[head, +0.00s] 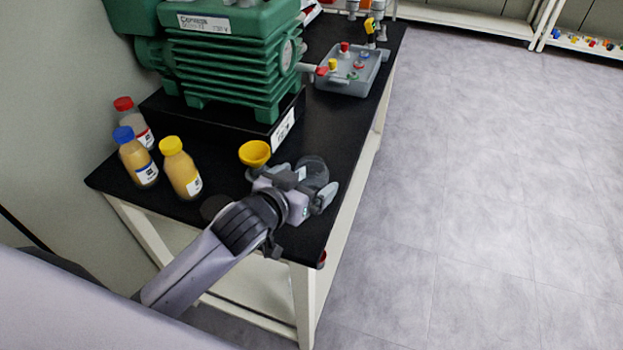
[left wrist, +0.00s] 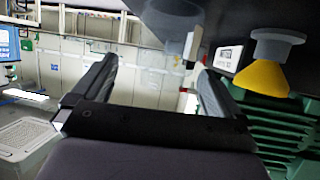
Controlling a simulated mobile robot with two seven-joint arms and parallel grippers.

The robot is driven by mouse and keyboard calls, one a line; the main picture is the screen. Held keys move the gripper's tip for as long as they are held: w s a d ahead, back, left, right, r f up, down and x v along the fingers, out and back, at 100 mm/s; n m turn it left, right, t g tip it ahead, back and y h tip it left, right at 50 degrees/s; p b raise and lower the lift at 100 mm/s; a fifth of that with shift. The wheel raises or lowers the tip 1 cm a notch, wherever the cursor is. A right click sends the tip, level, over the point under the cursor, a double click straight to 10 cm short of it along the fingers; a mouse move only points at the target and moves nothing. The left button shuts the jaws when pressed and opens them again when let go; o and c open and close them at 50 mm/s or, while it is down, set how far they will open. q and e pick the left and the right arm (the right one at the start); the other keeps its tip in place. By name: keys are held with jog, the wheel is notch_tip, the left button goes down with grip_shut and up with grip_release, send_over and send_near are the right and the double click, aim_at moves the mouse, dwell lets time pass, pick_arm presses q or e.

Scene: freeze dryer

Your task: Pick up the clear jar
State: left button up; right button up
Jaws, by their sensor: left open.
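The clear jar (head: 313,169) stands on the black table near its right edge, partly hidden by my left gripper (head: 304,182). My left gripper is open, with its fingers spread at the near side of the jar. In the left wrist view, the open fingers (left wrist: 158,68) show with nothing clamped between them. A faint see-through shape, likely the jar (left wrist: 178,30), hangs down from the dark tabletop in that tilted picture, beyond the fingers and toward the right one. I cannot tell whether a finger touches it. My right gripper is not in view.
A yellow funnel-like cup (head: 255,153) stands close left of the gripper. Bottles with yellow (head: 181,168), blue (head: 137,158) and red (head: 133,122) caps stand at left. The green pump (head: 230,55) and a grey tray (head: 349,72) are behind. Floor at right is clear.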

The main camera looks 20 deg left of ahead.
pick_arm(q)
jog(key=shift+a+x, duration=0.15)
jog(key=shift+x, duration=1.05)
jog(key=shift+a+x, duration=0.15)
jog(key=shift+x, duration=1.05)
jog(key=shift+f, duration=0.15)
jog(key=c, duration=1)
